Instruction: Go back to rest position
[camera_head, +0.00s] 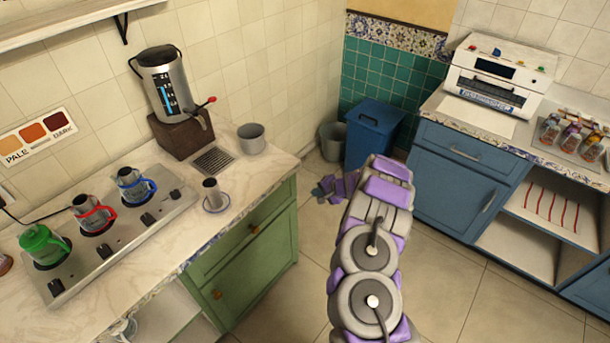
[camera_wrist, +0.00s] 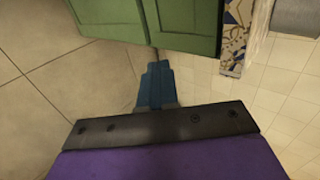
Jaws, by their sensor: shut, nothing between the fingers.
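My gripper (camera_head: 333,188) is shut and empty. It is held out over the floor between the two counters, at the end of my arm, and touches nothing that I can see. The samovar (camera_head: 165,85), a silver urn with a blue gauge and a red-knobbed tap, stands on a brown block on the left counter. Pots with a green (camera_head: 45,246), a red (camera_head: 93,213) and a blue handle (camera_head: 134,186) stand on the stove plate.
The left counter (camera_head: 245,181) has a small metal cup on a saucer (camera_head: 215,203), a drain grille and a grey pot (camera_head: 251,138). A blue bin (camera_head: 373,135) and a grey bucket stand behind my arm. A white machine (camera_head: 498,75) sits on the right counter. The floor between is clear.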

